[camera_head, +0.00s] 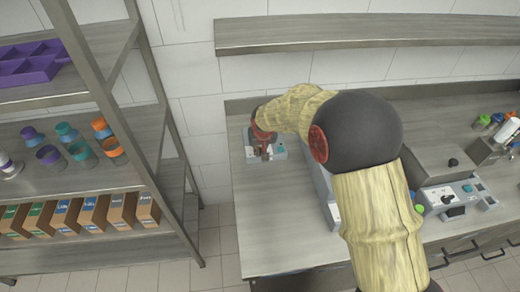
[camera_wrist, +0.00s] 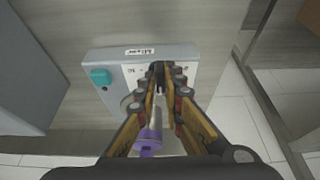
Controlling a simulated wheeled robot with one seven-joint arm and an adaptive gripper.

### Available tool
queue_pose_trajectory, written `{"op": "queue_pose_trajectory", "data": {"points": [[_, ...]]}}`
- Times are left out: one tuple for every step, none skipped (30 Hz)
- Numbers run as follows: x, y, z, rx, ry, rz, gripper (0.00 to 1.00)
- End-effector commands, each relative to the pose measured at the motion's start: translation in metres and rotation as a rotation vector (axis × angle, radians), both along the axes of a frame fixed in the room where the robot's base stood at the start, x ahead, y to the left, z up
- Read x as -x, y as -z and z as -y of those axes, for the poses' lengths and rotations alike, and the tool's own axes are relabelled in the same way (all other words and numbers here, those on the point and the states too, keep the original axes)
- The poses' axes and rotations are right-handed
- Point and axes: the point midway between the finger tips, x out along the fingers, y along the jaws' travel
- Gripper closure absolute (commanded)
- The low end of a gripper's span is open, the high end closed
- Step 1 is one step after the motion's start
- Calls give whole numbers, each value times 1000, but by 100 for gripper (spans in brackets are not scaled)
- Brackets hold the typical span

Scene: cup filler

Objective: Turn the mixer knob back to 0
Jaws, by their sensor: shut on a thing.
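The mixer is a grey box with a white front panel; it stands on the counter in the head view (camera_head: 252,157) and shows below my gripper in the wrist view (camera_wrist: 180,54). A teal button (camera_wrist: 100,77) sits on its left part in the wrist view. My gripper (camera_wrist: 163,82) points down at the panel, its fingertips closed together on the dark mixer knob (camera_wrist: 157,70). The fingers hide most of the knob and its markings, so I cannot read its setting. In the head view my gripper (camera_head: 264,150) is small and partly hidden by my wrist.
A purple-ended, pale rod-like thing (camera_wrist: 149,140) shows between my fingers, nearer the camera. A grey machine (camera_head: 455,200) stands farther right on the counter. A wall shelf (camera_head: 370,33) runs above. A rack (camera_head: 150,140) with cups and boxes stands left. The counter's front left (camera_head: 275,235) is clear.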

Motion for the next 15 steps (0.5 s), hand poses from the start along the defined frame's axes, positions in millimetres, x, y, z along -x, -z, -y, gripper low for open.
{"op": "queue_pose_trajectory", "data": {"points": [[0,0,0,0,0,0,100],[0,0,0,0,0,0,100],[0,0,0,0,0,0,100],[0,0,0,0,0,0,100],[0,0,0,0,0,0,100],[0,0,0,0,0,0,100],[0,0,0,0,-1,0,100],[0,0,0,0,-2,0,100],[0,0,0,0,-5,0,100],[0,0,0,0,-8,0,100],[0,0,0,0,-12,-1,100],[0,0,1,0,-21,-1,100],[0,-1,1,1,-27,-1,100],[0,-1,1,0,-36,-1,100],[0,-1,1,0,-49,-1,100]]}}
